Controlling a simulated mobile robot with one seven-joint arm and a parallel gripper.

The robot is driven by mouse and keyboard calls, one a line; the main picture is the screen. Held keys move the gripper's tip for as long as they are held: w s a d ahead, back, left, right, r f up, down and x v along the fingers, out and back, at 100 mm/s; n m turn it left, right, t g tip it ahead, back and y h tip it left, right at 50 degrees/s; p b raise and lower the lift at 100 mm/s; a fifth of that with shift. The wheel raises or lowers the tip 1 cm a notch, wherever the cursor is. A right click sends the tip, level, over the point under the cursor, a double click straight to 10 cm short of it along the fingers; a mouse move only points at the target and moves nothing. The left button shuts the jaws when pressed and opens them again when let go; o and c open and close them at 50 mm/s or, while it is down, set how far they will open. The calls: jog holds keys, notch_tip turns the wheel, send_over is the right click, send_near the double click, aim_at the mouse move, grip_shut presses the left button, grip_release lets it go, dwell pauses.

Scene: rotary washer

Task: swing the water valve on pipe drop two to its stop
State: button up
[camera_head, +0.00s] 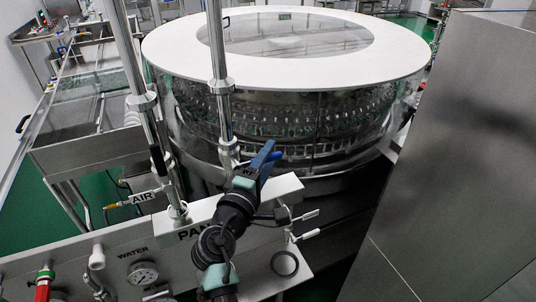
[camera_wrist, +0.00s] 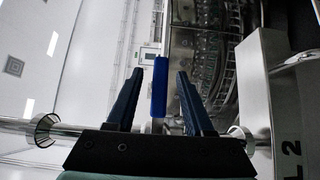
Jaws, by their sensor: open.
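The water valve's blue lever (camera_wrist: 159,88) stands upright between my fingers in the wrist view, with a visible gap on each side. My gripper (camera_wrist: 160,73) is open around the lever and does not appear to pinch it. In the head view my gripper (camera_head: 260,158) is at the lower part of the second vertical pipe drop (camera_head: 222,100). Dark blue fingers and a brighter blue part overlap there, so the lever is hard to separate. The valve body is mostly hidden behind my gripper. In the wrist view the steel pipe (camera_wrist: 241,132) runs sideways beyond my gripper.
The round washer with its white ring top (camera_head: 175,50) stands behind the pipes. A panel box (camera_head: 285,190) and small silver levers (camera_head: 308,215) sit close to my arm. Another pipe drop (camera_head: 135,70) stands left. A large grey cabinet (camera_head: 460,150) fills the right.

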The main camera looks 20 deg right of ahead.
jog(key=shift+w+d, duration=0.2)
grip_shut()
dwell(1.4)
